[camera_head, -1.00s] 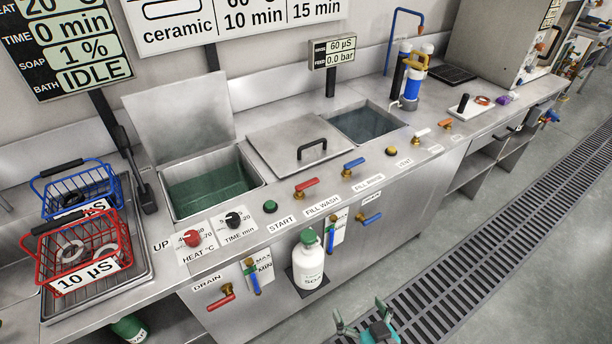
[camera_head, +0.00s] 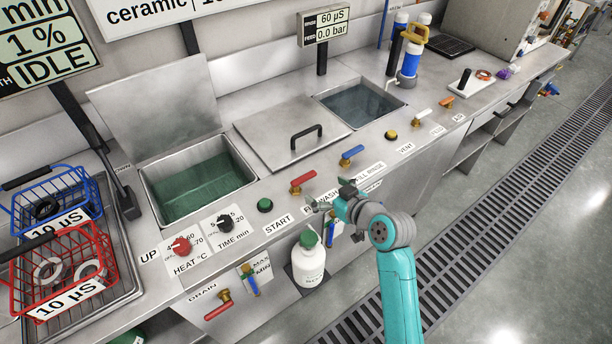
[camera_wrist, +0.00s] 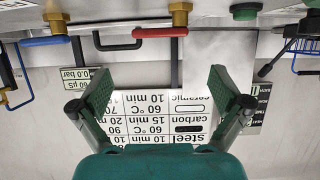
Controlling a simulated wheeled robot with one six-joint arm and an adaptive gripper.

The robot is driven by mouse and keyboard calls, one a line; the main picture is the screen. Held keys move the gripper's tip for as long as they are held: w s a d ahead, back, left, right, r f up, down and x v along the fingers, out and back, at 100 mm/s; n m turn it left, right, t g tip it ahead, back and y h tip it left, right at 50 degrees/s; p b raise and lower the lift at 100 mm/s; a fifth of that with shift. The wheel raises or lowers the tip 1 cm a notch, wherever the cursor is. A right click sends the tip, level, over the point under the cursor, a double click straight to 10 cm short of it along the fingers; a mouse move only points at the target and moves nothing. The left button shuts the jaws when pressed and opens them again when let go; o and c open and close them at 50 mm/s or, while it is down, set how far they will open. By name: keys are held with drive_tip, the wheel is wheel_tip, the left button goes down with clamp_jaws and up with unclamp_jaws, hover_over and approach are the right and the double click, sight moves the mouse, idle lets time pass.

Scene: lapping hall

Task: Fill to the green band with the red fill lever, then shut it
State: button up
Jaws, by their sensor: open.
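The red fill lever (camera_head: 303,180) sits on a brass valve on the counter, behind the FILL WASH label. In the wrist view, which is upside down, the lever (camera_wrist: 160,32) lies beyond my fingertips, between them across the picture. My gripper (camera_head: 325,203) is open and empty, just in front and to the right of the lever, apart from it. Both fingers (camera_wrist: 158,76) are spread in the wrist view. The open wash tank (camera_head: 200,186) holds green liquid. A gauge with MAX and MIN marks (camera_head: 262,268) is on the front panel; I cannot make out a green band.
A blue lever (camera_head: 352,153) is to the right of the red one. A green START button (camera_head: 265,205) is to its left. A white bottle (camera_head: 309,262) stands below the counter edge, and a red drain lever (camera_head: 218,305) is lower left. A lidded tank (camera_head: 290,135) lies behind.

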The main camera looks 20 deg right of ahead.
sight(303, 176)
drive_tip(key=x, duration=0.9)
